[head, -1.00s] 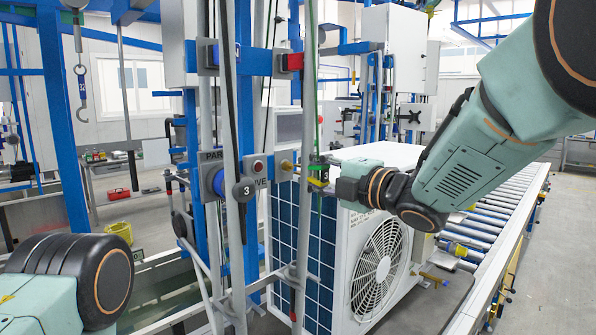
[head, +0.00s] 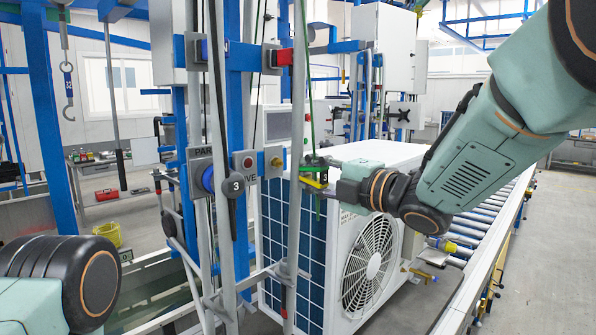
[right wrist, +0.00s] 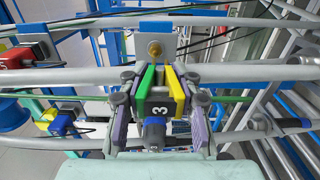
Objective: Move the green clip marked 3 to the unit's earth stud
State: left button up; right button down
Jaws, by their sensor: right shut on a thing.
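The green clip marked 3 (head: 323,178) has green and yellow jaws and a black block with a white 3. It also shows in the right wrist view (right wrist: 157,108). My right gripper (head: 334,184) is shut on it, its fingers (right wrist: 157,118) on both sides of the clip. A brass stud (head: 277,162) on a grey plate stands left of the clip, apart from it; in the wrist view the stud (right wrist: 155,48) is ahead of the clip's jaws. The white fan unit (head: 368,255) stands behind and below. A brass-coloured fitting (head: 420,274) is at its right side; I cannot tell if this is the earth stud. My left gripper is out of view.
Grey upright pipes (head: 294,220) and blue posts (head: 240,110) stand close left of the clip. A green cable (head: 311,90) runs up from it. A black round knob marked 3 (head: 234,185) is at left. The roller conveyor (head: 490,210) lies right of the unit.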

jog(key=s+d+f+g+b, duration=0.15)
jog(key=d+f+b, duration=0.25)
jog(key=f, duration=0.7)
jog(key=s+d+f+t+b, duration=0.1)
jog(key=s+d+f+b, duration=0.3)
jog(key=f, duration=0.7)
pick_arm(q)
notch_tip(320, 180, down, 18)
jog(key=b, duration=1)
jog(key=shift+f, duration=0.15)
pick_arm(e)
jog(key=s+d+f, duration=0.2)
jog(key=s+f, duration=0.3)
jog(key=f, duration=0.3)
jog(key=s+d+f+n+g+y, duration=0.1)
jog(key=s+d+f, duration=0.1)
jog(key=s+f, duration=0.4)
jog(key=s+d+f+n, duration=0.1)
jog(key=s+f, duration=0.4)
jog(key=f, duration=0.6)
jog(key=shift+s+d+f+g+y, duration=0.15)
jog(key=shift+s+d+g+y, duration=0.2)
jog(key=shift+d, duration=0.5)
jog(key=shift+w, duration=0.15)
